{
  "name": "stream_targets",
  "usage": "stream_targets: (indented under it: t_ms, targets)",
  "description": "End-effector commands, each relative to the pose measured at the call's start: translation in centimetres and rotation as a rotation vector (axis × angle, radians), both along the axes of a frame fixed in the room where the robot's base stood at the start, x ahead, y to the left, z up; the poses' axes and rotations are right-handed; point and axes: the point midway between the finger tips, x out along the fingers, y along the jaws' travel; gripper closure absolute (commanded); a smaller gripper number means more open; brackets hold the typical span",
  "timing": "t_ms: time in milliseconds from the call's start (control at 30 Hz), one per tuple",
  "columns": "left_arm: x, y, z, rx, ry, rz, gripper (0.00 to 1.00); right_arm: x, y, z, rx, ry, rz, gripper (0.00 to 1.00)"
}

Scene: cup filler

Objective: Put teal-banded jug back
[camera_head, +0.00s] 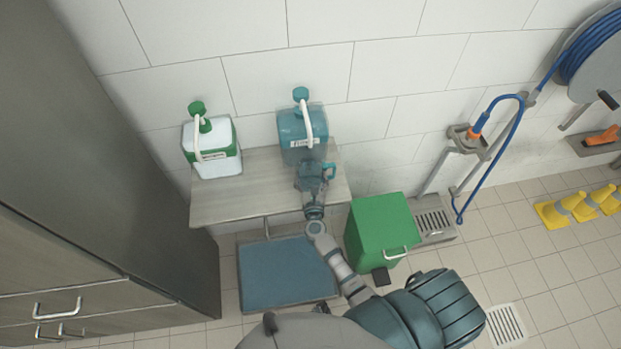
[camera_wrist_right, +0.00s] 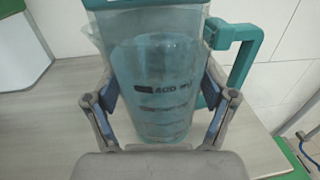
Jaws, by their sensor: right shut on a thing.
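The teal-banded jug (camera_wrist_right: 160,90) is a clear measuring jug with a teal rim band and a teal handle (camera_wrist_right: 235,50). My right gripper (camera_wrist_right: 160,115) is shut around its body, one finger on each side. In the head view the jug (camera_head: 313,172) is at the front of the wall shelf (camera_head: 245,195), just before the teal canister, and my right gripper (camera_head: 312,195) reaches it from the front. The jug looks upright; whether its base touches the shelf I cannot tell.
A teal canister (camera_head: 301,135) and a green-and-white canister (camera_head: 212,148) stand on the shelf, with bare shelf between them. Below are a blue platform (camera_head: 285,275) and a green bin (camera_head: 380,230). A metal cabinet (camera_head: 90,200) fills the left. A hose hangs at right.

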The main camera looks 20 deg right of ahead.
Motion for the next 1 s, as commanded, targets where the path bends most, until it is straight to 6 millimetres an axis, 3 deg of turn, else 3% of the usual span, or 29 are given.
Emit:
stream_targets:
  t_ms: [433, 467, 500, 533, 1000]
  targets:
    - [-0.06, 0.0, -0.67, 0.0, 0.001, 0.0, 1.0, -0.03, 0.02, -0.83, 0.001, -0.003, 0.0, 0.56]
    - [-0.05, 0.0, -0.6, 0.0, 0.001, 0.0, 1.0, -0.03, 0.02, -0.77, 0.002, -0.002, 0.0, 0.12]
    - [-0.05, 0.0, -0.54, 0.0, 0.0, 0.0, 1.0, -0.03, 0.02, -0.71, 0.001, -0.001, 0.0, 0.02]
    - [-0.04, 0.0, -0.52, 0.0, 0.0, 0.0, 1.0, -0.03, 0.02, -0.69, 0.001, -0.001, 0.0, 0.0]
    - [0.0, 0.07, -0.1, 0.001, 0.0, 0.0, 1.0, -0.69, 0.29, -0.34, 0.002, -0.001, 0.0, 0.0]
